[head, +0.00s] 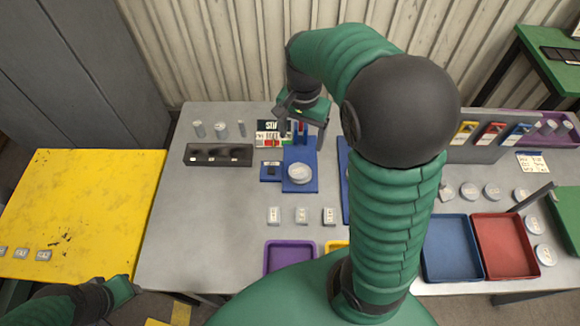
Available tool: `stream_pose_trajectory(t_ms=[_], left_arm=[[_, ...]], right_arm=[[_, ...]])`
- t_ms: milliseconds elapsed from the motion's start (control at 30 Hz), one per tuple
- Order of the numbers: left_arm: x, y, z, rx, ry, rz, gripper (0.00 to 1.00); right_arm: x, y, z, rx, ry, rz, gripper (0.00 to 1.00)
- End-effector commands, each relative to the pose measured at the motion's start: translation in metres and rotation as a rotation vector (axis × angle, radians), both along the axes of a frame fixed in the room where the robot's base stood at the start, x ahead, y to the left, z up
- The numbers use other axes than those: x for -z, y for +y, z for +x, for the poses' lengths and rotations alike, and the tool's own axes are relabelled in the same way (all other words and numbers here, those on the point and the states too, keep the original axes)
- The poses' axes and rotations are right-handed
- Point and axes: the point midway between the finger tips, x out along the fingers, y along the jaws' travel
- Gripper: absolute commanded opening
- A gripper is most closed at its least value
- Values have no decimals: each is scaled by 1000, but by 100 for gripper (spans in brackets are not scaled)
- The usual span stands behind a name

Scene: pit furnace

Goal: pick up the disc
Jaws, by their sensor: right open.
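A pale round disc (300,172) with markings on top lies on a blue fixture (300,186) in the middle of the grey table. My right gripper (303,128) is open and empty over the back part of the blue fixture, behind the disc in the picture and apart from it. My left gripper (124,291) is low at the left, near the yellow table's front corner, far from the disc. Its fingers are not clear. Several similar discs (469,191) lie at the right of the table, partly behind my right arm.
A black rack (218,155) and several metal cylinders (221,129) stand at the left back. Small labelled blocks (302,215) lie in front of the fixture. Purple (268,259), blue (428,262) and red (486,264) trays line the front. The table's left front is clear.

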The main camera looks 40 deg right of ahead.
Motion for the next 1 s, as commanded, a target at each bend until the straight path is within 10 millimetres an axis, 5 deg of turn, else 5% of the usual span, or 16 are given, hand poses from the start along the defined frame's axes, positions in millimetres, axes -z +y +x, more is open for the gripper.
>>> stream_pose_trajectory(t_ms=[333,800,1000], left_arm=[[10,0,0,0,0,0,36],[15,0,0,0,0,0,36],[15,0,0,0,0,0,36]], right_arm=[[90,0,1,-4,10,2,78],[159,-1,2,-5,7,1,78],[162,-1,2,-6,2,-1,78]])
